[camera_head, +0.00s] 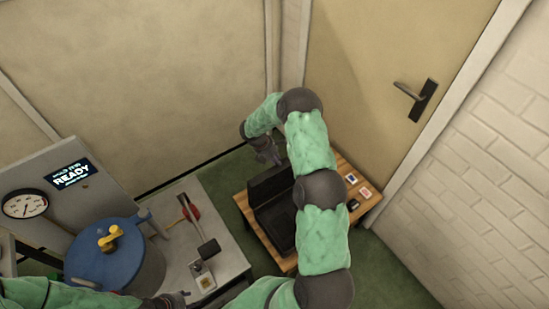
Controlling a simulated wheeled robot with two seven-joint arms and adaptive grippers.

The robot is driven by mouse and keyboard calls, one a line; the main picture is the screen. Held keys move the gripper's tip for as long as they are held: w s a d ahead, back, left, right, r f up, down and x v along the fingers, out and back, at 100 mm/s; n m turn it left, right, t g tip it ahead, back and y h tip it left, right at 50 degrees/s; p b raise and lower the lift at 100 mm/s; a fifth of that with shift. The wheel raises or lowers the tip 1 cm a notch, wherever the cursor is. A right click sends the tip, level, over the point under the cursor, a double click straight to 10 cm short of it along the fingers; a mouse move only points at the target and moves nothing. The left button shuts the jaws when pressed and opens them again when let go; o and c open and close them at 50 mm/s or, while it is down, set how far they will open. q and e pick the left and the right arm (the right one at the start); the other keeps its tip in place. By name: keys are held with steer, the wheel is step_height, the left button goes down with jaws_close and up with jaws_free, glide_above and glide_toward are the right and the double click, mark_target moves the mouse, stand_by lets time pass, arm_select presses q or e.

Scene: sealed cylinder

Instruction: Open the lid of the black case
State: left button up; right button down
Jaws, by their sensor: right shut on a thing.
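The black case (275,224) sits on a small wooden table, partly hidden behind my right arm. Its lid (268,185) stands tilted up at the back, apart from the base at its upper edge. My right gripper (270,158) reaches down to the lid's upper edge and is shut on it; the arm hides part of the contact. My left gripper (182,296) is low in the view by the grey bench's front edge, small and partly cut off, so its jaws cannot be made out.
The wooden table (346,211) also bears small cards and a dark item at its right. A door and brick wall close off the right.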

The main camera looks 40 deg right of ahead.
steer(key=shift+s+a+f, duration=0.15)
steer(key=c, duration=1.3)
jaws_free()
steer(key=shift+r, duration=0.3)
steer(key=v, duration=1.1)
steer(key=shift+w+a+r, duration=0.15)
steer(key=shift+w+r, duration=0.05)
steer(key=shift+s, duration=0.1)
